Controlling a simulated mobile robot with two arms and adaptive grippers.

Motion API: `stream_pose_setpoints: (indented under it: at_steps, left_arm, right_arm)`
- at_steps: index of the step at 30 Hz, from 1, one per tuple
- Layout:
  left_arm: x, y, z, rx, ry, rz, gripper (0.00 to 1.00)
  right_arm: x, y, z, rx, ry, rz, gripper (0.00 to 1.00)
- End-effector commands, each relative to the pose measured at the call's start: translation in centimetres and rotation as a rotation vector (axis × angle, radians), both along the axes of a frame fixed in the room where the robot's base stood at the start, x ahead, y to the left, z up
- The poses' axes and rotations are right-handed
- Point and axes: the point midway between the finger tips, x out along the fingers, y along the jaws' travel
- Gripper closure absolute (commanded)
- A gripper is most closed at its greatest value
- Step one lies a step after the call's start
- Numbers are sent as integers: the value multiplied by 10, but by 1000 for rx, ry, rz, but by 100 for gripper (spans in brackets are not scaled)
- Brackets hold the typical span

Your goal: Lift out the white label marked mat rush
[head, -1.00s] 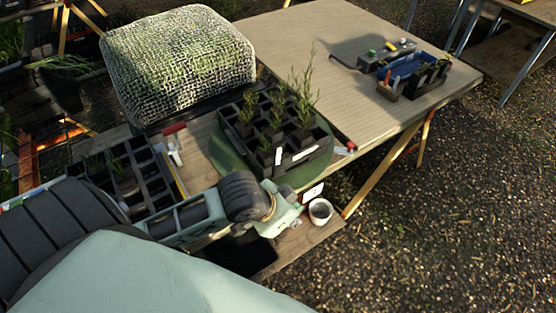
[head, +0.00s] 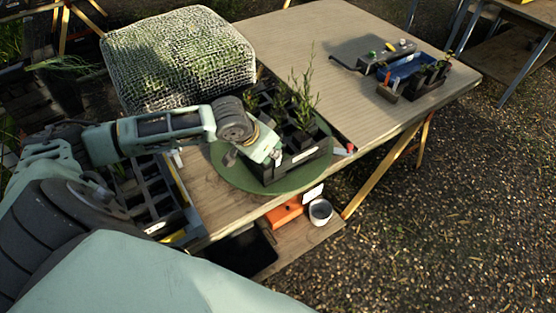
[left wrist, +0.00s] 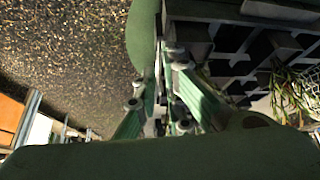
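A black plant tray (head: 310,163) with several seedlings stands on a round green turntable (head: 240,178) at the table's near edge. A white label (head: 301,155) shows on its front side; its writing is too small to read, so I cannot tell whether it says mat rush. My left gripper (head: 277,156) is at the tray's front left corner and covers part of that side. In the left wrist view my gripper's fingers (left wrist: 165,75) point at the tray's edge (left wrist: 200,12); whether they are closed on anything is unclear. My right gripper is not in view.
A mesh-covered block (head: 180,55) stands behind, left of the tray. A second celled tray (head: 145,185) lies at left, partly behind my arm. A blue bin (head: 408,68) stands at the back right. A grey pot (head: 320,211) and an orange box (head: 285,213) are on the lower shelf.

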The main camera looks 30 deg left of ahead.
Motion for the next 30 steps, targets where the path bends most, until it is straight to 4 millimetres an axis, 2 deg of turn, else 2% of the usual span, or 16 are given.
stream_pose_setpoints:
  at_steps: [3, 9, 16, 19, 30]
  left_arm:
    - [9, -2, -13, -2, 3, 1, 91]
    - [19, -3, -32, 1, 1, -2, 91]
    - [20, -3, -34, 3, 0, -2, 91]
    - [20, -3, -34, 3, 0, -2, 100]
    - [19, -4, -34, 1, 2, -2, 100]
  right_arm:
    - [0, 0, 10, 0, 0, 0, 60]
    - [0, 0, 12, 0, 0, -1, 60]
    - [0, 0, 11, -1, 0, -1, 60]
    - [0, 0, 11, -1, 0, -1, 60]
    - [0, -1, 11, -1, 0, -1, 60]
